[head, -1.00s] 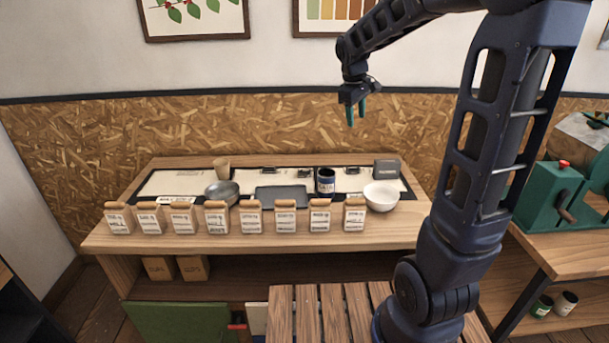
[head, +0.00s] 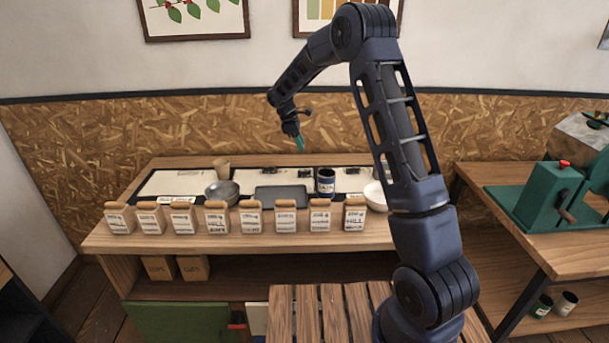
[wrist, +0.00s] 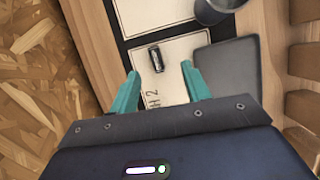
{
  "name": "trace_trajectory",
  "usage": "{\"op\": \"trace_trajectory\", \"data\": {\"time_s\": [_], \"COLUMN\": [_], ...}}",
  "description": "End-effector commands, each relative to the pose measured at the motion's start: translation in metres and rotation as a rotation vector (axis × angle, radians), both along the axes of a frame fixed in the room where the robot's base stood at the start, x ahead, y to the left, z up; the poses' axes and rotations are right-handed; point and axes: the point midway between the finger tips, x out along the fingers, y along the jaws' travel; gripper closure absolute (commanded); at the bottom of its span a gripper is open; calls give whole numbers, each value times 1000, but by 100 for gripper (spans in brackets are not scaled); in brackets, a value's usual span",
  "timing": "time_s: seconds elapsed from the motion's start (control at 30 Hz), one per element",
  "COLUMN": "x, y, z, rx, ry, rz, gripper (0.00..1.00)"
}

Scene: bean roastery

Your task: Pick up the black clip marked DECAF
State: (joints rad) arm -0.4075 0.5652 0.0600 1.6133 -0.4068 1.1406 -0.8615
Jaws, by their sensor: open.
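My gripper (head: 299,144) hangs in the air above the back of the counter, its teal fingers pointing down. In the wrist view the gripper (wrist: 160,70) is open with nothing between its fingers. A small black clip (wrist: 155,58) lies on a cream card beyond the fingertips, roughly in line with the gap between them. A light label shows on it, too small to read. In the head view, small black clips lie along the back of the mat, one at the left (head: 269,170) and another further right (head: 351,170). I cannot tell which is marked DECAF.
A dark grey tray (head: 281,194) and a dark labelled tin (head: 326,181) stand on the mat. A metal bowl (head: 222,194) and a paper cup (head: 221,169) are at left. A white bowl (head: 375,195) is partly behind my arm. Several labelled bags (head: 286,216) line the front.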

Motion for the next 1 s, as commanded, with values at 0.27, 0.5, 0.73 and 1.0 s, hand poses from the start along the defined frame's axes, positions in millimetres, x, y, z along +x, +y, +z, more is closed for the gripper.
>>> {"op": "trace_trajectory", "data": {"time_s": [0.27, 0.5, 0.73, 1.0], "x": [14, 15, 16, 19], "y": [24, 18, 6, 1], "z": [-36, -55, -84, -100], "rx": [-31, -33, -33, -32], "ry": [41, 44, 43, 43], "rz": [84, 88, 87, 87], "gripper": [53, 53, 53, 53]}}
